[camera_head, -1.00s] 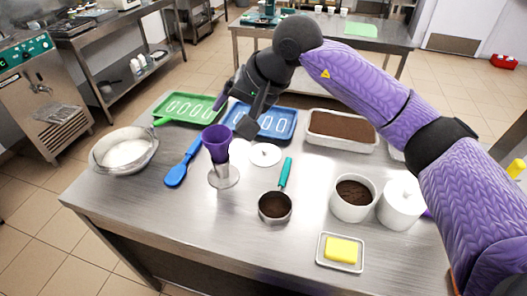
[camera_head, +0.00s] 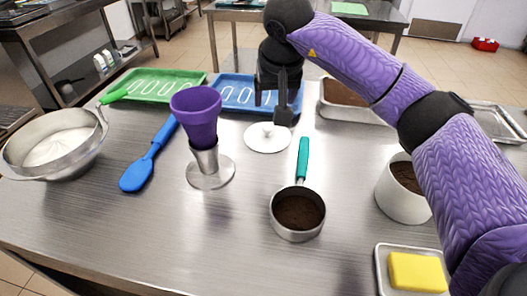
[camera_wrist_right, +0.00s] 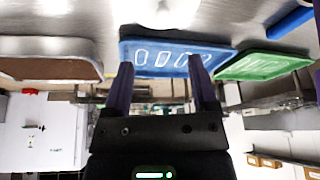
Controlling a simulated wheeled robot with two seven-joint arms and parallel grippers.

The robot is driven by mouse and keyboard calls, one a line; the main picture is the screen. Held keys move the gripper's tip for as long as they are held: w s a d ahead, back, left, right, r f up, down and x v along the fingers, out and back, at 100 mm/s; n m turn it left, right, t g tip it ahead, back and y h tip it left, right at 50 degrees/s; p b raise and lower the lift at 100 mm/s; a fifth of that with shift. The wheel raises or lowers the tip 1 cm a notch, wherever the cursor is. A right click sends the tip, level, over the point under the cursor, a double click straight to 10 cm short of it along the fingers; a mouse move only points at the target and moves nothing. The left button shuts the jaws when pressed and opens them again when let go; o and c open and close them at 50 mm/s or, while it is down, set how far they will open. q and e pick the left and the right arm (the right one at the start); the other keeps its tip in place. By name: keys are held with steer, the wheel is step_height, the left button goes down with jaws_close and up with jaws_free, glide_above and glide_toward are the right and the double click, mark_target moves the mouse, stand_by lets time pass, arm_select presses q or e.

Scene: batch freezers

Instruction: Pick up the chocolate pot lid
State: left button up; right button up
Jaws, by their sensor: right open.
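The chocolate pot lid (camera_head: 268,140), a round white disc with a small knob, lies flat on the metal table near the middle. The white chocolate pot (camera_head: 403,190) stands uncovered at right with brown powder inside, partly behind my arm. My right gripper (camera_head: 273,106) points down at the lid, its black fingers apart and empty, just above and behind the knob; contact cannot be told. In the right wrist view, the open fingers (camera_wrist_right: 164,85) frame the blue tray, and a blurred white shape, likely the lid (camera_wrist_right: 160,12), is at the top edge. My left gripper is not in view.
A purple cup (camera_head: 196,117) in a metal stand is left of the lid. A teal-handled scoop (camera_head: 297,212) lies in front.

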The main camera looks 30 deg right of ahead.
mark_target(268, 127)
steer(key=b+x, duration=0.1)
steer(key=x, duration=0.2)
steer(key=b+x, duration=0.2)
steer(key=x, duration=0.2)
steer(key=b+x, duration=0.1)
steer(key=x, duration=0.3)
steer(key=shift+w+a+f, duration=0.1)
steer(key=shift+a+f, duration=0.05)
steer(key=shift+a, duration=0.1)
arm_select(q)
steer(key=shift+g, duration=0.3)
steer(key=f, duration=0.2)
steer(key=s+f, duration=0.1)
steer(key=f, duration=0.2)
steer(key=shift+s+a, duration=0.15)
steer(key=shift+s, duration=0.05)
arm_select(e)
jaws_close()
